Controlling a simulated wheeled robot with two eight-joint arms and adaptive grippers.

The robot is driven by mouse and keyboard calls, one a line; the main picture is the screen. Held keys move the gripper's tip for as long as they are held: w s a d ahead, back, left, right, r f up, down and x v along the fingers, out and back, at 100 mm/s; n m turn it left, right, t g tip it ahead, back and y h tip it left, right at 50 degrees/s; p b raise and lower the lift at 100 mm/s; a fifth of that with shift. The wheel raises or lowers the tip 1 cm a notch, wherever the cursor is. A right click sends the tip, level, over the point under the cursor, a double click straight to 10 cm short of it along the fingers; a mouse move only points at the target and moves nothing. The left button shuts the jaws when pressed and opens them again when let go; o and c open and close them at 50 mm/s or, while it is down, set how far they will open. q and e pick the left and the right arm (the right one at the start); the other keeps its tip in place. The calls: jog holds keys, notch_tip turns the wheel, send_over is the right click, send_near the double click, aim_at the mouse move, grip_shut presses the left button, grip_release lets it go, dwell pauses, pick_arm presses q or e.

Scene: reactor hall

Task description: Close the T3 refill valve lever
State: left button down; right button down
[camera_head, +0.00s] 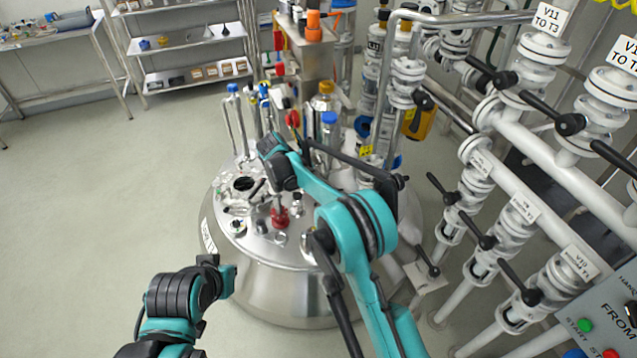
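A steel tank (290,295) with a cluttered lid stands in the middle. A pipe valve at the upper right carries the label "V11 TO T3" (548,18); black levers (540,108) stick out from the valves around it. I cannot tell which lever is the T3 refill one. My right arm reaches over the tank lid, and its gripper (260,186) is near the lid's fittings, small and partly hidden by the wrist. My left gripper (222,276) is low at the tank's left front, apart from the valve levers. Neither gripper's opening can be made out.
Several white pipes with black-levered valves (484,238) fill the right side. A control panel (600,305) with green and red buttons is at the lower right. Bottles (328,125) and pipes stand behind the lid. Shelves (195,75) stand at the back left; the left floor is clear.

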jog(key=c, duration=1.6)
grip_release()
jog(key=v, duration=1.2)
jog(key=shift+a+f, duration=0.1)
jog(key=shift+a, duration=0.05)
